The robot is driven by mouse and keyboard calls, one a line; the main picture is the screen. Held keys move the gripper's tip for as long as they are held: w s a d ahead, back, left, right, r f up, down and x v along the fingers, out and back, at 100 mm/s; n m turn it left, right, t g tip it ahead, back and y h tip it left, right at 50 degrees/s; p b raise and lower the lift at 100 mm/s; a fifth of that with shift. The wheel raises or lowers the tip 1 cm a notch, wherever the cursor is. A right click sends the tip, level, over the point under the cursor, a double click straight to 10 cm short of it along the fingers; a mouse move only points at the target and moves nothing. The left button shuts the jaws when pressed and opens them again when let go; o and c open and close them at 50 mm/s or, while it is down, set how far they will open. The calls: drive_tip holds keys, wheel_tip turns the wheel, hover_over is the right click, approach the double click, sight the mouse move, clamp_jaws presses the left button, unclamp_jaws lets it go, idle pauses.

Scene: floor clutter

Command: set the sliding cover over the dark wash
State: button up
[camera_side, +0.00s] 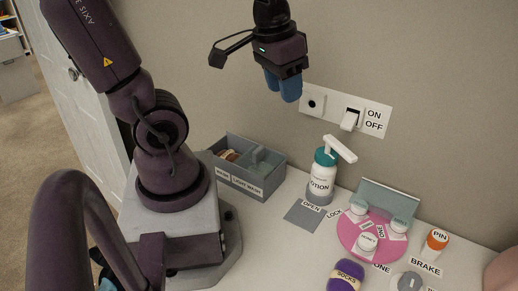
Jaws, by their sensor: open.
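A grey two-part box (276,182) stands on the white top, against the wall and just right of my arm's base. Its right front label seems to read LIGHT WASH; its smaller left label (222,174) is too small to read surely. A grey sliding cover (264,162) with a raised part sits over the right side, above the LIGHT WASH label. The left side is uncovered, and a tan and brown item (229,155) shows inside. My gripper (284,95) is open and empty, blue fingers pointing down, high above and apart from the box.
A lotion pump bottle (322,178) stands right of the box, behind a grey OPEN square (304,215). A pink turntable (350,235) holds several white jars. A wall switch plate (372,118) is right of my gripper. Purple socks (345,276) lie in front.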

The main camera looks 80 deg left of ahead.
sight(258, 149)
drive_tip(key=s+a+f+n+g+h, duration=0.1)
drive_tip(key=a+f+n+g+h, duration=0.4)
drive_tip(key=a+f, duration=0.6)
drive_tip(key=shift+n+g+y, duration=0.3)
drive_tip(key=shift+n+y, duration=0.1)
drive_tip(key=shift+y, duration=0.2)
drive_tip(key=f, duration=0.3)
drive_tip(key=s+f, duration=0.1)
drive_tip(key=f, duration=0.5)
drive_tip(key=shift+s+d, duration=0.15)
drive_tip(key=shift+d, duration=0.1)
drive_tip(key=shift+s+d+f, duration=0.1)
drive_tip(key=shift+d+f, duration=0.05)
drive_tip(key=shift+f, duration=0.35)
clamp_jaws()
drive_tip(key=shift+s, duration=0.1)
